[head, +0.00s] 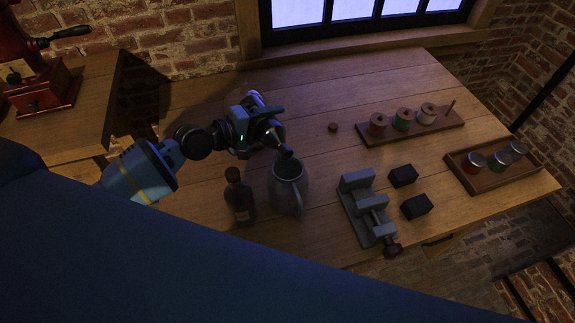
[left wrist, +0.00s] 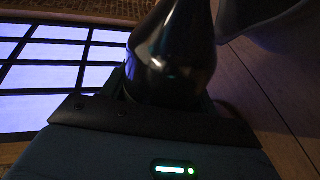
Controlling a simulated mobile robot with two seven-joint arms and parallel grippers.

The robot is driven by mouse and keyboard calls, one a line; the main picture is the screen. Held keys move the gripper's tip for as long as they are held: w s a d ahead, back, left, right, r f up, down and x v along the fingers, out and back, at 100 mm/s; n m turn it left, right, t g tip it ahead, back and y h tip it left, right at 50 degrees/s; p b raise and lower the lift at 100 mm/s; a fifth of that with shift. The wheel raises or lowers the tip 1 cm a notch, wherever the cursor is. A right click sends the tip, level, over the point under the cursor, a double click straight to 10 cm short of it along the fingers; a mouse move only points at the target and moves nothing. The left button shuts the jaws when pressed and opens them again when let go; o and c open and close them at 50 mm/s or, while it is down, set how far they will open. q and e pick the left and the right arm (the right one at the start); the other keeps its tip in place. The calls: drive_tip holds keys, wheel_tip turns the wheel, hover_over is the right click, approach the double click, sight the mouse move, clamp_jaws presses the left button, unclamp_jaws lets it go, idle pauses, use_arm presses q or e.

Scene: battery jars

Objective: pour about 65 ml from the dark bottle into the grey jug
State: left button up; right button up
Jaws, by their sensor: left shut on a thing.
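My left gripper (head: 262,127) is shut on a dark glossy bottle (head: 275,138), which also fills the jaws in the left wrist view (left wrist: 172,60). The bottle is tilted, with its neck pointing down and to the right at the mouth of the grey jug (head: 288,188). Its tip is at or just over the jug's far rim; I cannot tell whether they touch. The jug stands upright on the table, and part of it shows at the top right of the left wrist view (left wrist: 262,22). No stream is visible, and the liquid level is hidden. My right gripper is out of view.
A second dark bottle with a label (head: 240,200) stands close left of the jug. A grey vise (head: 366,208) and two black blocks (head: 403,176) are to the right. A spool rack (head: 440,131) and a wooden tray of jars (head: 509,184) stand farther right on the table (head: 330,90).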

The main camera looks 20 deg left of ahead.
use_arm(q)
drive_tip(key=shift+r+m+p, duration=0.15)
drive_tip(key=shift+m+p, duration=0.15)
drive_tip(key=shift+m, duration=0.1)
